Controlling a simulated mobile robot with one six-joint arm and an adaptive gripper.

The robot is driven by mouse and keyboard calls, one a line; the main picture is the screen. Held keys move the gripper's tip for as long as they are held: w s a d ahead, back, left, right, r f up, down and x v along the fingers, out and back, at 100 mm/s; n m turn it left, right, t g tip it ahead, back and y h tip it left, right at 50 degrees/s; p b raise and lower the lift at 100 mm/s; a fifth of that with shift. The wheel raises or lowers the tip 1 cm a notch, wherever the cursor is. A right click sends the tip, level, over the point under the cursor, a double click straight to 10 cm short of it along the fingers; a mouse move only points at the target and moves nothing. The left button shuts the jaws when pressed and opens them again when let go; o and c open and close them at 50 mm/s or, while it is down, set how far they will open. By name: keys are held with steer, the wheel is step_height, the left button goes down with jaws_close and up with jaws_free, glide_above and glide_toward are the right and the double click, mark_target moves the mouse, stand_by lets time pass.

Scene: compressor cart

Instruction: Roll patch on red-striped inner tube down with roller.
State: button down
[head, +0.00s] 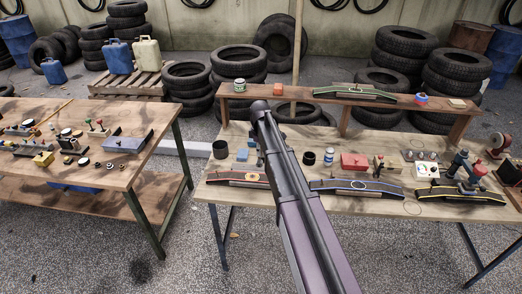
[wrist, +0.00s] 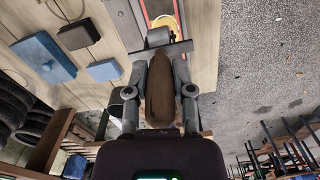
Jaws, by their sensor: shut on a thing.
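The red-striped inner tube (head: 222,177) lies on a dark stand at the left front of the right-hand bench, with a small orange patch (head: 252,177) on top. In the wrist view my gripper (wrist: 160,62) is shut on the brown handle (wrist: 160,95) of the roller. The roller's dark head (wrist: 158,37) points away from the gripper. Beyond it a strip of the tube (wrist: 181,14) with red and orange-yellow shows at the top edge. I cannot tell whether the roller touches it. In the head view my arm mostly hides the gripper.
Blue-striped (head: 355,187) and yellow-striped (head: 460,196) tubes lie along the bench front; a green-striped one (head: 355,93) lies on the raised shelf (head: 300,101). A red box (head: 354,163) and a dark cup (head: 220,149) stand behind. Blue blocks (wrist: 43,57) are left in the wrist view.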

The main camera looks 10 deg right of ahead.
mark_target(260, 158)
steer(key=shift+f, duration=0.2)
steer(key=shift+f+b, duration=2.95)
steer(key=shift+b, duration=0.2)
steer(key=shift+f+b, duration=0.3)
steer(key=shift+a, duration=0.1)
steer(key=shift+w+a+r, duration=0.1)
steer(key=shift+w+a, duration=0.15)
steer(key=shift+a, duration=0.5)
steer(key=shift+w+a, duration=0.2)
steer(key=shift+a, duration=0.5)
steer(key=shift+a, duration=0.2)
